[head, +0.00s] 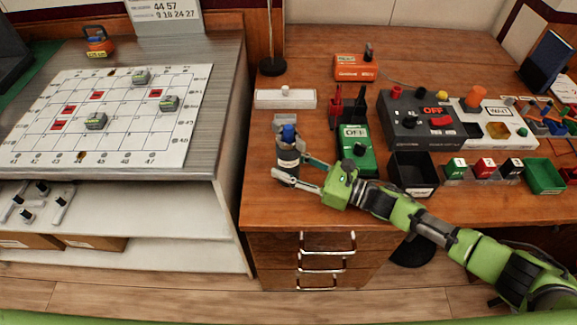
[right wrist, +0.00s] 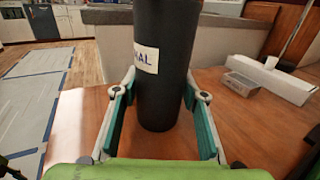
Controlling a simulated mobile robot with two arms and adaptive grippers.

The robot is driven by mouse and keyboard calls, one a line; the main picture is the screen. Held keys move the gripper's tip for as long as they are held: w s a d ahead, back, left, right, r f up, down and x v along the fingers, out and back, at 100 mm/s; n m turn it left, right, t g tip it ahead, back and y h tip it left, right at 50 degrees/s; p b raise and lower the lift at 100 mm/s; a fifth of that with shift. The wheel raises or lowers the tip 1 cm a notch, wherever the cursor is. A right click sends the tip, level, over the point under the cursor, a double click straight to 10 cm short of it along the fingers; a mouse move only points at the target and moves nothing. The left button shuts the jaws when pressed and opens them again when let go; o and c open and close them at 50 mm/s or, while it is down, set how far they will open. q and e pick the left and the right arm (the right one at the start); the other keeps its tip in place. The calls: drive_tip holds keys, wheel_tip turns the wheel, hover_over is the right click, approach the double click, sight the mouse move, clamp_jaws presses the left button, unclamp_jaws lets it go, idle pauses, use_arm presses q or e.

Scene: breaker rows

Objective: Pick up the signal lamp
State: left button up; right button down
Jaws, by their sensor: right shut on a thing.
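The signal lamp (head: 288,152) is a dark upright cylinder with a blue top near the left edge of the wooden desk. My left gripper is not in view.
A green OFF box (head: 357,152) stands right of the lamp, with a black bin (head: 413,172) beyond. A white block (head: 285,99) and a small grey block (head: 285,121) lie behind it. A whiteboard grid (head: 60,142) covers the left counter, across a gap.

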sight(288, 156)
drive_tip(key=shift+r, duration=0.15)
drive_tip(key=shift+r, duration=0.45)
wheel_tip(288, 156, up, 2)
drive_tip(key=shift+r, duration=0.1)
drive_tip(key=s+r, duration=0.9)
drive_tip(key=s, duration=0.5)
drive_tip(key=shift+r, duration=0.4)
drive_tip(key=shift+w+f+b, duration=0.15)
drive_tip(key=shift+b, duration=0.25)
